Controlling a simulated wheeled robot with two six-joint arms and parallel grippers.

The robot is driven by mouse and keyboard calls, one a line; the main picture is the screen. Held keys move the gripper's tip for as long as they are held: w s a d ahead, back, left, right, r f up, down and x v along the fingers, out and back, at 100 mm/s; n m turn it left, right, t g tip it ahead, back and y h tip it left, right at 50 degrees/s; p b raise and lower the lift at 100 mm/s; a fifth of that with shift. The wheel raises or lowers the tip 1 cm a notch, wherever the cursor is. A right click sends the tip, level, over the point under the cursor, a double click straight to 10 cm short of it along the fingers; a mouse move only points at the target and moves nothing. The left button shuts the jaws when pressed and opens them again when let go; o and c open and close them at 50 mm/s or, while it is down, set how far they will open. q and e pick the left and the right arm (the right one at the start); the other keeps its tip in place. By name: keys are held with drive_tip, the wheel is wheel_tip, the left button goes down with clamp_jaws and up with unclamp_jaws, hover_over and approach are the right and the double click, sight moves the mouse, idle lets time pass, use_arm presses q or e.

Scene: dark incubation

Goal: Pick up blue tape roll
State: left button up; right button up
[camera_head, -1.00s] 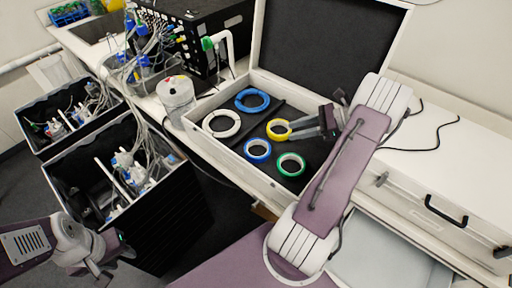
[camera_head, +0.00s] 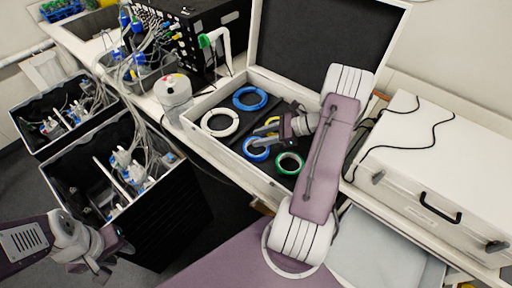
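Two blue tape rolls lie in the open case (camera_head: 200,104): one at the back (camera_head: 264,98), one at the front (camera_head: 257,157). My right gripper (camera_head: 262,143) reaches in from the right, with its fingertips over the upper right edge of the front blue roll. It hides part of that roll and most of the yellow roll (camera_head: 272,121). I cannot tell whether its fingers are apart or touch the roll. My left gripper (camera_head: 122,262) is at the lower left, away from the case, with its fingers apart and empty.
A white roll (camera_head: 205,122) and a green roll (camera_head: 280,164) lie beside the blue ones. The raised lid (camera_head: 320,35) stands behind. A closed white case (camera_head: 440,160) is on the right. Black bins (camera_head: 150,225) with tubing are on the left, and a lidded white container (camera_head: 173,95) stands beside the case.

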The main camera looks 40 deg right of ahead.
clamp_jaws()
drive_tip(key=shift+r, duration=0.55)
wheel_tip(320, 180, up, 3)
drive_tip(key=shift+r, duration=0.1)
drive_tip(key=s+a+b+v, duration=0.1)
drive_tip(key=v, duration=1.2)
drive_tip(key=shift+s+r, duration=0.2)
